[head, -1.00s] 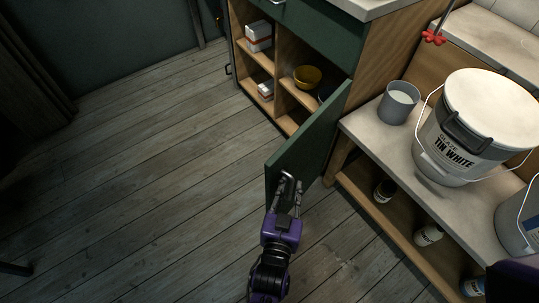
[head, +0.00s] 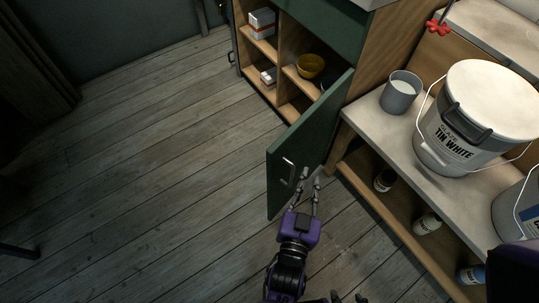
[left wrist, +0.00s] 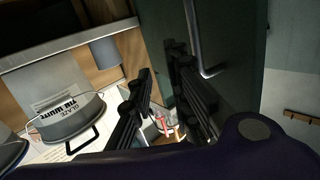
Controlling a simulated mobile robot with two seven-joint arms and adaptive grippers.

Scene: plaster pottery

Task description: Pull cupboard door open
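The dark green cupboard door (head: 316,136) stands swung well open in the head view, showing the shelves inside the cupboard (head: 359,60). Its metal bar handle (head: 288,172) is near its free edge. My left gripper (head: 309,186) is just right of the handle, close to the door's lower part. In the left wrist view, its two fingers (left wrist: 160,64) are apart with nothing held between them. The handle (left wrist: 199,45) lies to the right of both fingers, on the door (left wrist: 238,60). Dark tips at the bottom edge may be my right gripper (head: 349,298), mostly cut off.
A low bench (head: 420,122) at right carries a grey cup (head: 399,98) and a glaze bucket (head: 465,135), with jars below. A yellow bowl (head: 310,66) and boxes sit in the cupboard. Plank floor (head: 150,180) left of the door is clear.

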